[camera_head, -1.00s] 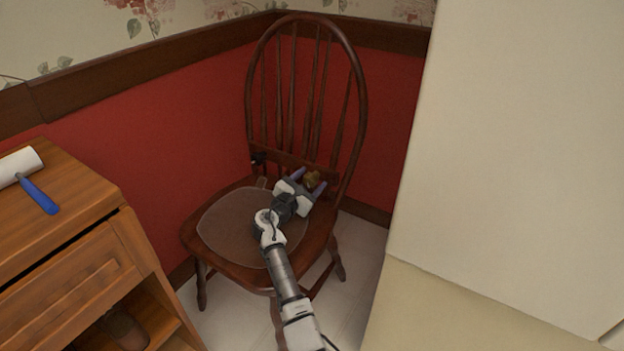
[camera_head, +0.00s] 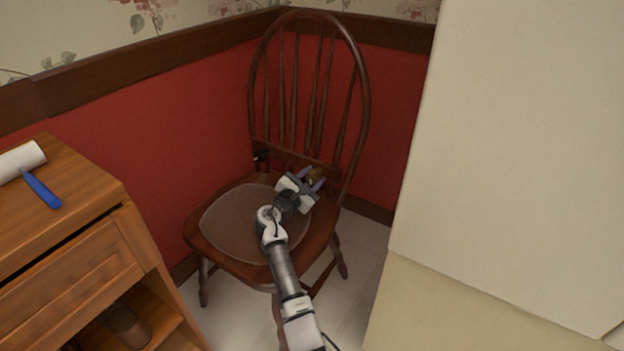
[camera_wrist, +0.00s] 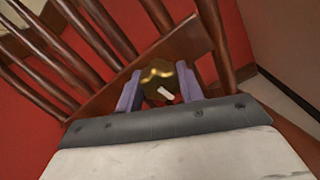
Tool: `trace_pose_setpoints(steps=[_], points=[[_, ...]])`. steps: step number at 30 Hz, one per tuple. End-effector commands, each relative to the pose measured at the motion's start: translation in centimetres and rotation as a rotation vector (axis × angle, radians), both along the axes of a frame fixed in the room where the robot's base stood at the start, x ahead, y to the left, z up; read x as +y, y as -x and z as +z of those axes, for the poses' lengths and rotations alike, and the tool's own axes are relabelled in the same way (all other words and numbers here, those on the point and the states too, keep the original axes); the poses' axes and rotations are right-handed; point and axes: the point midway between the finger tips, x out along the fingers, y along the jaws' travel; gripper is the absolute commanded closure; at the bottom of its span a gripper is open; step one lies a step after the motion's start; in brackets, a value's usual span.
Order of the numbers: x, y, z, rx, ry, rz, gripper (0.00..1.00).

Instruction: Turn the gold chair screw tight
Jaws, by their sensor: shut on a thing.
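The gold screw (camera_head: 314,175) sits at the lower back of the dark wooden chair (camera_head: 262,92), on its right side. In the wrist view the gold screw (camera_wrist: 158,80) has a lobed head with a small pale mark, in front of the chair's crossbar (camera_wrist: 180,45). My gripper (camera_head: 313,181) reaches over the seat, its purple fingers on either side of the screw head. In the wrist view my gripper (camera_wrist: 158,90) is shut on the screw. A black screw (camera_head: 261,156) is at the left of the same crossbar.
A wooden cabinet (camera_head: 80,285) with a lint roller (camera_head: 38,185) on top stands at the left. A large pale cabinet (camera_head: 520,130) stands close at the right. A red wall (camera_head: 160,140) is behind the chair. A clear pad (camera_head: 235,225) lies on the seat.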

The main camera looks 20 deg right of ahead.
Motion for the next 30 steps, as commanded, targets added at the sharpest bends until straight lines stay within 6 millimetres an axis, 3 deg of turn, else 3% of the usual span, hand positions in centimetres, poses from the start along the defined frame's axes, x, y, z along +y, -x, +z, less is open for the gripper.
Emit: trace_pose_setpoints(steps=[30], points=[[-0.01,-0.08,-0.06,-0.685,-0.532,0.001,0.85]])
